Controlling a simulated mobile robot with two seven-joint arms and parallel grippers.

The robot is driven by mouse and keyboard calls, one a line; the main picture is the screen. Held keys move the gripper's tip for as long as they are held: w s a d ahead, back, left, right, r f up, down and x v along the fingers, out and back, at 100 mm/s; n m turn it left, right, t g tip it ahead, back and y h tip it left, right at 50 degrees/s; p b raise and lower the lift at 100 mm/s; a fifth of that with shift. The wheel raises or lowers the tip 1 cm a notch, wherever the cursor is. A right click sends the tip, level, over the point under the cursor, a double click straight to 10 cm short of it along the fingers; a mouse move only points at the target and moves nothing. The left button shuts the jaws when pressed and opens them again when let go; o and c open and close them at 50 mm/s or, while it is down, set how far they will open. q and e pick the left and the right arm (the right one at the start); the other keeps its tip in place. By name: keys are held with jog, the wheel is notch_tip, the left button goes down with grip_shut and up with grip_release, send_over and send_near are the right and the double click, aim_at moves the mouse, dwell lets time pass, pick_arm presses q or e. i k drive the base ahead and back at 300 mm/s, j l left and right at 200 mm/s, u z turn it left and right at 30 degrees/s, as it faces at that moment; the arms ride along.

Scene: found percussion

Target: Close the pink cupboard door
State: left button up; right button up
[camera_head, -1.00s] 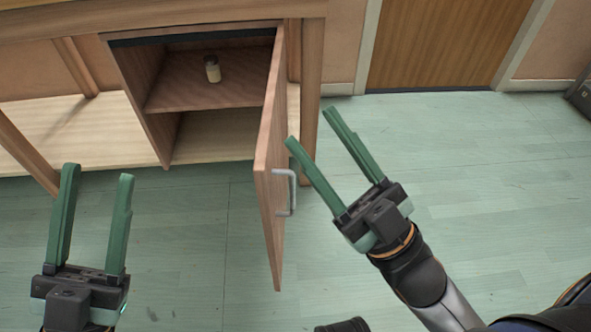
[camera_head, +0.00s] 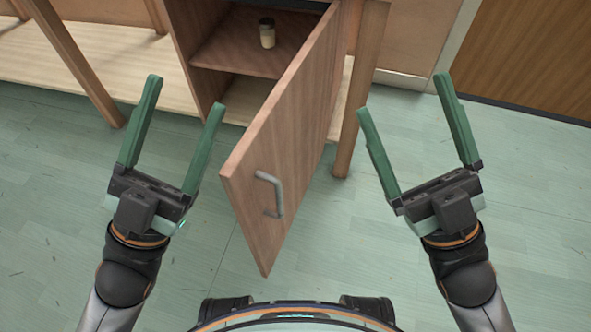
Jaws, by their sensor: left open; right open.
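The cupboard door (camera_head: 290,140) is pinkish-brown wood and stands open, swung out toward me from its right-hand side. A grey bar handle (camera_head: 271,194) sits on its outer face near the free edge. The cupboard (camera_head: 199,60) behind it is partly hidden by the door. My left gripper (camera_head: 183,97) is open and empty, left of the door's free edge. My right gripper (camera_head: 402,95) is open and empty, to the right of the door and apart from it.
A small jar (camera_head: 267,33) stands on the cupboard's inner shelf. Wooden table legs (camera_head: 360,95) flank the cupboard, with one at the left (camera_head: 70,60). A brown door (camera_head: 530,60) is at the back right. The green floor (camera_head: 540,190) is clear at the right.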

aim_at(267, 177)
jog(key=k+l+u, duration=0.15)
jog(key=k+l, duration=0.55)
